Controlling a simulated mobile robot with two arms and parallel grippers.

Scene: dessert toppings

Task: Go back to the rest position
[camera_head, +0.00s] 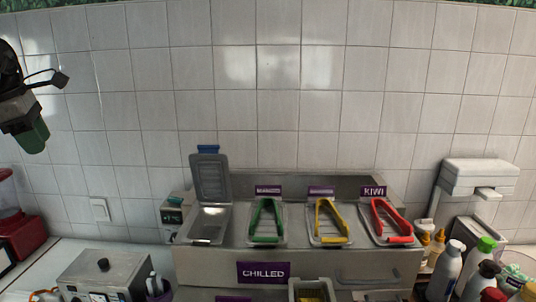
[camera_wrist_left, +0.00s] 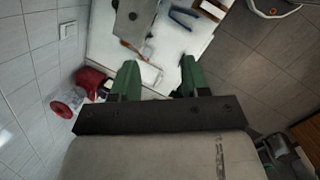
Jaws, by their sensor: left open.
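My left gripper (camera_head: 32,138) is raised at the upper left of the head view, in front of the tiled wall and well above the counter. In the left wrist view its two green fingers (camera_wrist_left: 158,72) stand apart with nothing between them. Beyond the fingers, the white counter (camera_wrist_left: 180,50) lies some distance away. My right gripper is in neither view.
A steel chilled topping station (camera_head: 335,262) holds green tongs (camera_head: 265,222), yellow tongs (camera_head: 330,222) and red tongs (camera_head: 390,222) on its containers. An open lid (camera_head: 210,178) stands up at its left. Bottles (camera_head: 446,270) crowd the right. A red machine (camera_head: 22,238) stands far left.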

